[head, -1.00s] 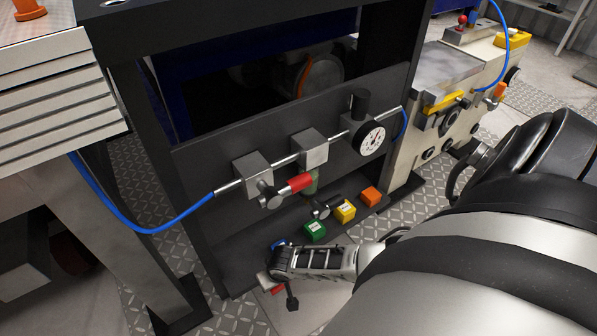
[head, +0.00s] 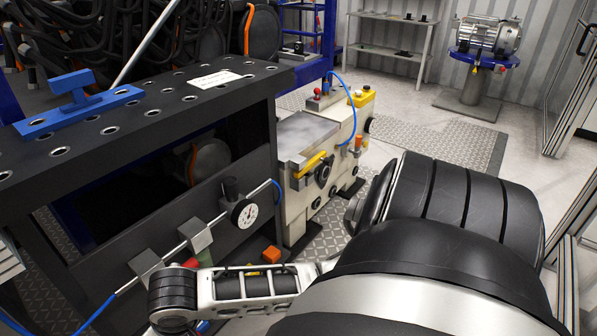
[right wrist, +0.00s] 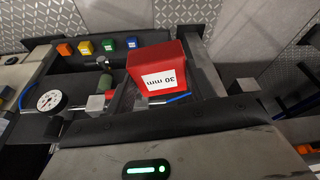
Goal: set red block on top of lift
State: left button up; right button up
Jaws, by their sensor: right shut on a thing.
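The red block (right wrist: 157,72), labelled 30 mm, is held by my right gripper (right wrist: 160,58) in the right wrist view. The fingers lie on its left and right sides and are shut on it. In the head view my right arm reaches across the lower middle, and its gripper and the red block do not show. No thing is marked as the lift; a cream machine with a flat grey metal top (head: 305,132) stands beyond the black bench, but I cannot tell if it is the lift. My left gripper is not in view.
A black perforated bench (head: 150,118) carries a blue fixture (head: 78,103). Below are a pipe with a dial gauge (head: 244,213) and an orange block (head: 271,254). A blue-topped pedestal (head: 483,62) stands far right. Patterned floor right of the cream machine is clear.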

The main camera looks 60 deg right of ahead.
aim_at(292, 132)
jog(key=z, duration=2.8)
jog(key=i, duration=3.45)
jog(key=u, duration=2.95)
